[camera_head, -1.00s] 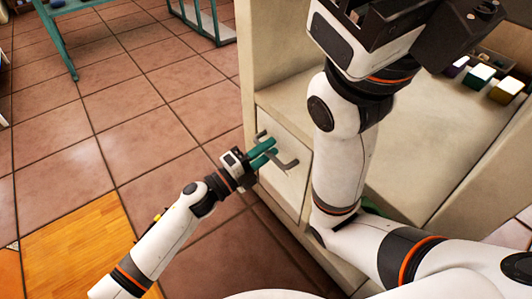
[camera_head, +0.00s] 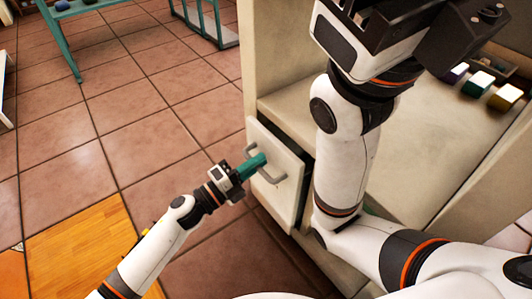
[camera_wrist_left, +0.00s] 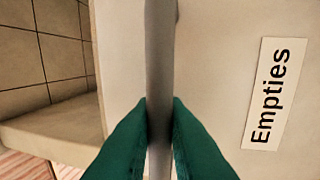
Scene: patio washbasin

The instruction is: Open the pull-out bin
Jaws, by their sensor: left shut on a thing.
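The pull-out bin's pale front panel (camera_head: 290,190) sits in the left part of the cream cabinet and stands slightly out from it, with a dark gap along its top edge. Its grey bar handle (camera_head: 277,179) also runs upright through the left wrist view (camera_wrist_left: 160,50). My left gripper (camera_head: 261,161) has its green fingers shut on the handle, one on each side of the bar in the left wrist view (camera_wrist_left: 159,110). A white "Empties" label (camera_wrist_left: 268,94) is on the panel. My right arm's dark end shows at the top right; its fingertips are hidden.
The cream cabinet (camera_head: 285,75) frames the bin. Small coloured boxes (camera_head: 478,84) lie on its right side. A teal table (camera_head: 70,45) stands at the far left. The tiled floor (camera_head: 130,120) left of the bin is clear.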

